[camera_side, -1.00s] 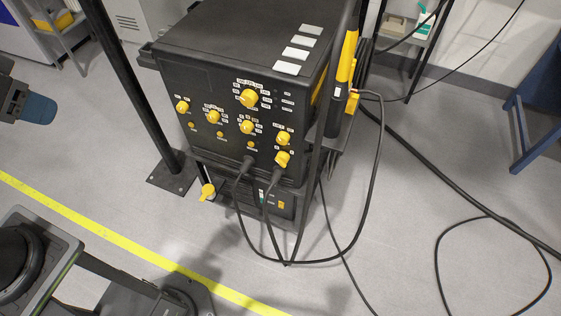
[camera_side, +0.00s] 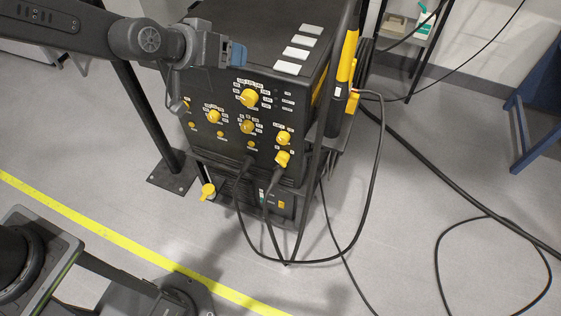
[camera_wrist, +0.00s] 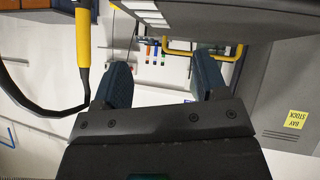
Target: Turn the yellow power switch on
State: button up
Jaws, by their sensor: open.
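The black machine (camera_side: 172,78) has several yellow knobs on its front panel. A larger yellow knob (camera_side: 249,98) is at the top of the panel. A yellow switch (camera_side: 208,191) sticks out low at the machine's left, beside the lower unit. I cannot tell from markings which one is the power switch. My gripper (camera_side: 238,55) is in front of the upper panel, above the large top knob and well above the low switch. In the wrist view its blue fingers (camera_wrist: 162,76) are apart with nothing between them. My arm hides part of the panel's upper left.
Black cables (camera_side: 352,245) loop from the lower panel sockets across the floor. Open floor lies in front, crossed by a yellow line (camera_side: 110,233).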

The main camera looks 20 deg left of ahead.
jog(key=w+d+f+t, duration=0.1)
jog(key=w+d+f, duration=0.15)
jog(key=f, duration=0.25)
jog(key=w+d+f+t, duration=0.1)
jog(key=w+d+f, duration=0.1)
jog(key=d+f, duration=0.25)
jog(key=t+y, duration=0.3)
jog(key=t, duration=0.3)
send_near(280, 163)
jog(key=w, duration=1)
jog(key=shift+w, duration=0.2)
jog(key=c, duration=0.9)
